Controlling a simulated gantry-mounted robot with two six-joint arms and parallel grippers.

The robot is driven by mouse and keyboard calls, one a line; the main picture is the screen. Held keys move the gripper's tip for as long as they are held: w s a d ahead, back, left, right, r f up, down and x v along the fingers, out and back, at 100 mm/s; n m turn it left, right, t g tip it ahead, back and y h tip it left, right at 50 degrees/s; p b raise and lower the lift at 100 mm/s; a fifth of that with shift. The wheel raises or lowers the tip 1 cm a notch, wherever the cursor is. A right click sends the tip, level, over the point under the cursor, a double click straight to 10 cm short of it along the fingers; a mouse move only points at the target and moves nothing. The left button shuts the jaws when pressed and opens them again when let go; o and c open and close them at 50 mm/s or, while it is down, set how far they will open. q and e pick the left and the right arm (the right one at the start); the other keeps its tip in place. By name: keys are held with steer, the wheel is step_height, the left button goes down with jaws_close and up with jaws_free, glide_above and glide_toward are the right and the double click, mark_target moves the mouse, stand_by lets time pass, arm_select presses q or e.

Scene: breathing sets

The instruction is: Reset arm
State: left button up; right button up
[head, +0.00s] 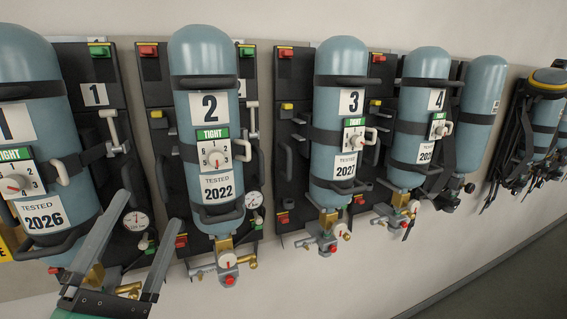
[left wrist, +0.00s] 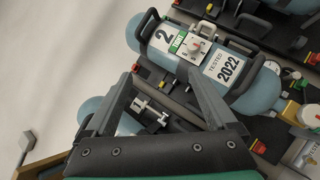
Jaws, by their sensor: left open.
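My left gripper (head: 128,246) is at the lower left of the head view, its two grey fingers spread apart with nothing between them. It is in front of cylinder 1 (head: 38,120) and to the left of cylinder 2 (head: 203,70). In the left wrist view the open fingers (left wrist: 162,98) point toward the wall sets, with cylinder 2 (left wrist: 262,92) beyond them. No contact with a cylinder is visible. My right gripper is not in either view.
Cylinder 3 (head: 341,65) and cylinder 4 (head: 425,65) hang farther right on black backplates, with more sets beyond. Valves and gauges (head: 228,262) stick out below the cylinders. The wall (head: 330,290) below the sets is bare.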

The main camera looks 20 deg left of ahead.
arm_select(q)
steer(key=s+d+r+m+t+h, duration=0.2)
steer(key=s+d+r+m+h, duration=0.3)
steer(key=m, duration=0.7)
steer(key=s+d+r+m+t+h, duration=0.15)
steer(key=d+r+m, duration=0.25)
steer(key=r+m, duration=0.55)
step_height(320, 180, up, 14)
steer(key=m+p, duration=0.4)
steer(key=p, duration=1.2)
steer(key=shift+w+a+r+y+p, duration=0.2)
steer(key=shift+a+y+p, duration=0.05)
steer(key=shift+y+p, duration=0.15)
